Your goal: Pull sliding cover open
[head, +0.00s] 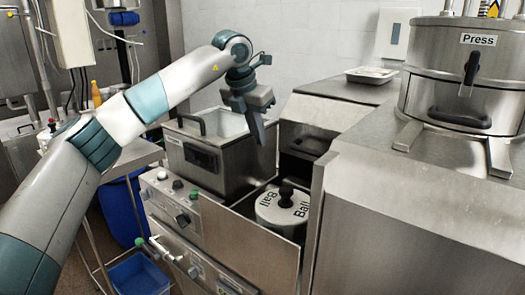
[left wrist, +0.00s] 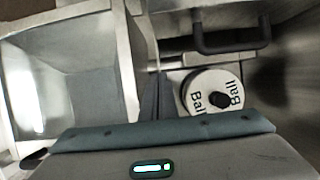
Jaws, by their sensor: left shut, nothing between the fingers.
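A flat metal cover with a black bar handle (left wrist: 232,46) lies at the top of the left wrist view, behind a round white lid marked "Ball" (left wrist: 212,93). In the head view the dark handle (head: 308,146) shows partly, in the recess beyond the lid (head: 284,205). The compartment around the lid stands uncovered from above. My left gripper (head: 260,138) is shut and empty, pointing down above the counter between the open metal bin and the recess. Its fingers (left wrist: 157,97) are together, left of the lid and apart from the handle. My right gripper is not in view.
An open metal bin (head: 204,165) stands left of the lid compartment; its wall also shows in the left wrist view (left wrist: 122,75). A tall metal panel (head: 317,215) borders the compartment on the right. A press (head: 462,75) stands further right. Knobs line the front panel (head: 182,218).

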